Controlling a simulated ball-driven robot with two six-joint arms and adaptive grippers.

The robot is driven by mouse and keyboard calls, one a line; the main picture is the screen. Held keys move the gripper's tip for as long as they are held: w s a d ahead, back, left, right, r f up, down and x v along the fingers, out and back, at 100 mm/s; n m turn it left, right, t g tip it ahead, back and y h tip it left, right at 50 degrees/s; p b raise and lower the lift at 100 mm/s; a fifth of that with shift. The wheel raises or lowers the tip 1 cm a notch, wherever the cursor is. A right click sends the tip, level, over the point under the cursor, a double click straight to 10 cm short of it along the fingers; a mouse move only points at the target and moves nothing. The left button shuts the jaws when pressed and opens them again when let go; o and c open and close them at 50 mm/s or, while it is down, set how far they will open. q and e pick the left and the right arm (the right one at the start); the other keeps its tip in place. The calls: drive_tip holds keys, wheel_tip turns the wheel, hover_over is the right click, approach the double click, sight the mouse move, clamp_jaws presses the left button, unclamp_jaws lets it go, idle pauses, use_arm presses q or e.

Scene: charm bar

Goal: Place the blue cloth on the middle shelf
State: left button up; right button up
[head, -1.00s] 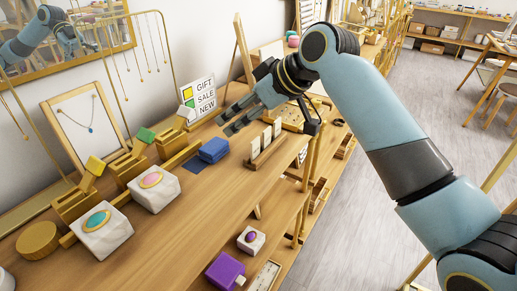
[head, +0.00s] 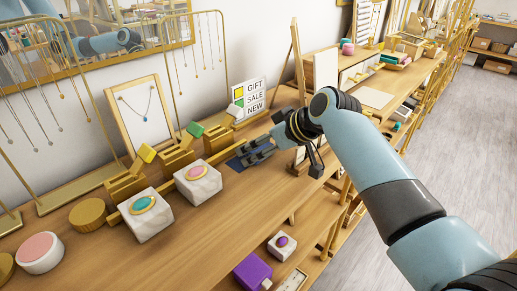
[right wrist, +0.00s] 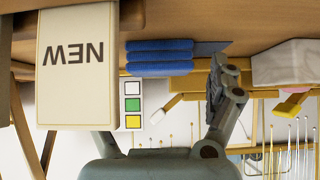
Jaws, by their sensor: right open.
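The blue cloth (right wrist: 160,57) is a folded stack lying on the wooden counter, seen upside down in the right wrist view. In the head view my right gripper hides most or all of it. My right gripper (head: 250,152) is open, low over the counter at the cloth's place. In the right wrist view one finger stands to the right of the cloth, apart from it; the other is not visible. A shelf (head: 308,250) lies below the counter's front edge; I cannot tell whether it is the middle one. My left gripper is out of view.
A NEW card (right wrist: 80,62) is close to the wrist. The front counter is clear.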

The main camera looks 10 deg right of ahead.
drive_tip(key=shift+w+a+f, duration=0.2)
drive_tip(key=shift+w+f, duration=0.1)
drive_tip(key=shift+f, duration=0.1)
drive_tip(key=shift+r, duration=0.1)
drive_tip(key=c, duration=1.4)
